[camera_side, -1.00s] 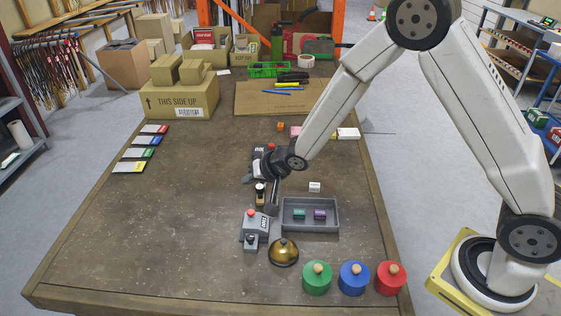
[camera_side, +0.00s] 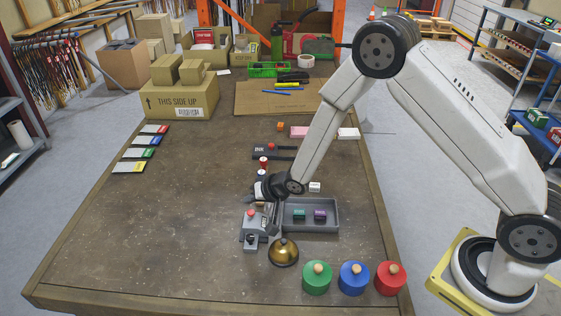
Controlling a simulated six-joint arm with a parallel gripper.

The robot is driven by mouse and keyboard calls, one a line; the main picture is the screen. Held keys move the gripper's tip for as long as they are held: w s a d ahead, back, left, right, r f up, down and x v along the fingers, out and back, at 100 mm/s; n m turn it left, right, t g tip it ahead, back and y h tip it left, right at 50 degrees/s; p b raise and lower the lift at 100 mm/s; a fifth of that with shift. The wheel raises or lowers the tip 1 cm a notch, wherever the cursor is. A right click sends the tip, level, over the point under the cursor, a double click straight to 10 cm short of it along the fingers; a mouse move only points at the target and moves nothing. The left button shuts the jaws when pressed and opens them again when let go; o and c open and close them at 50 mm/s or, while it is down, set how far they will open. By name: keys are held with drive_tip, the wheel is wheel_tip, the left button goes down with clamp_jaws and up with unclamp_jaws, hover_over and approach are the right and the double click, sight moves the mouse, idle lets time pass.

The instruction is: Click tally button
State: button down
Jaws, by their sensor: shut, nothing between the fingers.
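A small grey device with a red button (camera_side: 251,213) stands left of the grey tray; it looks like the tally counter, but its lettering is too small to read. Whether the fingertips touch the device cannot be told. A dark plate (camera_side: 262,153) with a red knob lies farther back.
The grey tray (camera_side: 325,229) holds a green and a purple block. A brass bell (camera_side: 283,253) stands in front of the device. Green (camera_side: 317,283), blue (camera_side: 354,284) and red (camera_side: 391,284) lidded pots stand front right. Two small stamps stand behind my gripper.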

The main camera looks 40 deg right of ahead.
sight(253, 213)
drive_tip(key=shift+f, duration=0.95)
drive_tip(key=shift+f, duration=0.95)
idle(2.5)
drive_tip(key=shift+r, duration=0.95)
drive_tip(key=shift+r, duration=0.15)
drive_tip(key=shift+r, duration=2.35)
drive_tip(key=shift+d, duration=0.1)
